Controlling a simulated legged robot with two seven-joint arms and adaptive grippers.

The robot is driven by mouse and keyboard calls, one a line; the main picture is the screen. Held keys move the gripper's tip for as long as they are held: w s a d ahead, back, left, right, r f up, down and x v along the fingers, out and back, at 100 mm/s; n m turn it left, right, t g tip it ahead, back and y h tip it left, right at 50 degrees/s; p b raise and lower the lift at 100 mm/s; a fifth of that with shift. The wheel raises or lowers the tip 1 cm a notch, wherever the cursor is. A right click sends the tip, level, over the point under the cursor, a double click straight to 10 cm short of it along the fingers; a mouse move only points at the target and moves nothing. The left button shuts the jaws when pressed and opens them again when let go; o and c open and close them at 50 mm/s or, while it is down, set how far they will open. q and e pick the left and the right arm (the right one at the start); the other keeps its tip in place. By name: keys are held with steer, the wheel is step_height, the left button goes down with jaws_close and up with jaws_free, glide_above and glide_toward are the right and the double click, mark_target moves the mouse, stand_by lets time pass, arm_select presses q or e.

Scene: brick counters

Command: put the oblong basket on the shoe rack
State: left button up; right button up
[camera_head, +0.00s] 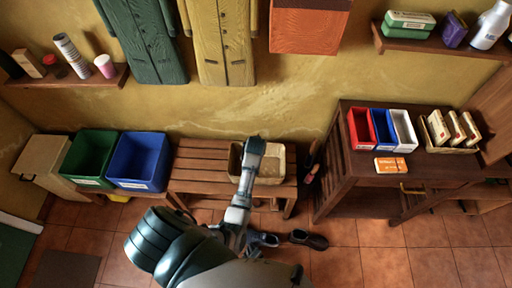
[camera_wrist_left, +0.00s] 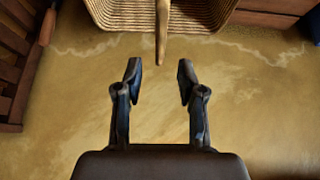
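The oblong basket (camera_head: 270,172) is tan and light inside. In the head view it appears at the right end of a brown slatted bench (camera_head: 205,160), which looks like the shoe rack. My left arm crosses in front of it and hides part of it. My left gripper (camera_head: 254,147) is over the basket. In the left wrist view the gripper (camera_wrist_left: 159,72) is open and empty. The basket's woven side (camera_wrist_left: 115,14) and handle (camera_wrist_left: 162,35) show at the top, with the handle's end close to the gap between the fingertips. My right gripper is not in view.
Green (camera_head: 90,158) and blue (camera_head: 140,160) bins stand left of the bench. A dark wooden table (camera_head: 350,165) at the right holds red, blue and white bins and a filled basket (camera_head: 455,149). Shoes (camera_head: 309,240) lie on the floor. Coats hang above; the bench's left half is clear.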

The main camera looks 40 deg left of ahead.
arm_select(q)
steer(key=shift+v, duration=0.8)
steer(key=shift+s+d+f+m+t, duration=0.25)
steer(key=shift+s+m+t, duration=0.05)
steer(key=shift+s+m, duration=0.1)
steer(key=s+d+f+m+h, duration=0.1)
steer(key=s+d+f+m, duration=0.2)
steer(key=s+d+f, duration=0.35)
steer(key=s+d+f+m+h, duration=0.1)
steer(key=s+d+f+m, duration=0.2)
steer(key=s+f, duration=0.65)
steer(key=s+d+f+m+g+h, duration=0.1)
steer(key=s+d+f+g, duration=0.2)
steer(key=s+f, duration=1.2)
steer(key=s+g, duration=0.1)
steer(key=s, duration=0.3)
steer(key=shift+m, duration=0.3)
